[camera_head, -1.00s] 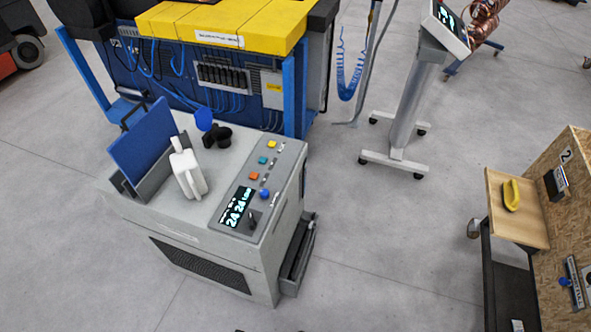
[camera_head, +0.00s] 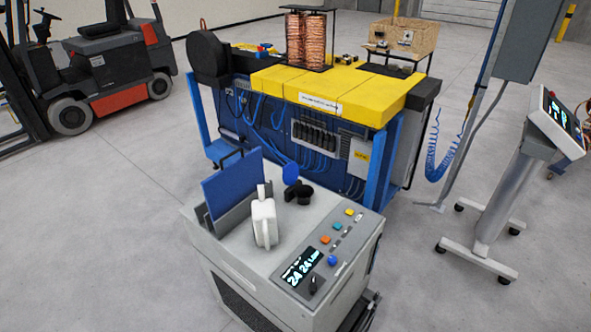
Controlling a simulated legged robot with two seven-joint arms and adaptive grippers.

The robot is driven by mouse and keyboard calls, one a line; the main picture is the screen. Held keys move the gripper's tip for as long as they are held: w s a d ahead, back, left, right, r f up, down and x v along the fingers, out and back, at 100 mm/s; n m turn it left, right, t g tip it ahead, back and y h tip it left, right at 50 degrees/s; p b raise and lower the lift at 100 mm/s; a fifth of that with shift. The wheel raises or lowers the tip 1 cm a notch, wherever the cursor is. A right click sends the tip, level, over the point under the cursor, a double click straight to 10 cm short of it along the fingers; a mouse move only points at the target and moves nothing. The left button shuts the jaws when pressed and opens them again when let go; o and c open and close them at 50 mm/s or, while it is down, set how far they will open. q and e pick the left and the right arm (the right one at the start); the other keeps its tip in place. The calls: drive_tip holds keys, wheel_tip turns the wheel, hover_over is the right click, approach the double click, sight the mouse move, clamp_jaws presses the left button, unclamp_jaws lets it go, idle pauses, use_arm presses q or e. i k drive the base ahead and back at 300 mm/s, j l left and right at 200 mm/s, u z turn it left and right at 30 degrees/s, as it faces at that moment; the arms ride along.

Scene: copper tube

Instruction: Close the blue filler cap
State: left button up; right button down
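The blue filler cap (camera_head: 291,173) stands raised, tilted up at the back of the black filler neck (camera_head: 299,193). The neck's opening shows uncovered on top of the grey machine (camera_head: 270,262). A white jug-like container (camera_head: 264,221) stands on the machine top, just in front and to the left of the neck. Neither of my grippers shows in the head view.
A blue panel (camera_head: 232,188) stands upright on the machine's left side. A control panel with coloured buttons and a display (camera_head: 301,266) is on its right. Behind stands a blue and yellow machine (camera_head: 330,92). A screen stand (camera_head: 508,190) is at the right. Grey floor is open at left and right.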

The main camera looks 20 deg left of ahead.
sight(291, 172)
drive_tip(key=j+z, duration=0.15)
drive_tip(key=j, duration=0.45)
drive_tip(key=j+z, duration=0.15)
drive_tip(key=j, duration=0.4)
drive_tip(key=j+z, duration=0.15)
drive_tip(key=j, duration=0.45)
drive_tip(key=k+j+z, duration=0.15)
drive_tip(key=j, duration=0.4)
drive_tip(key=k+j+z, duration=0.2)
drive_tip(key=j, duration=0.35)
drive_tip(key=i, duration=0.1)
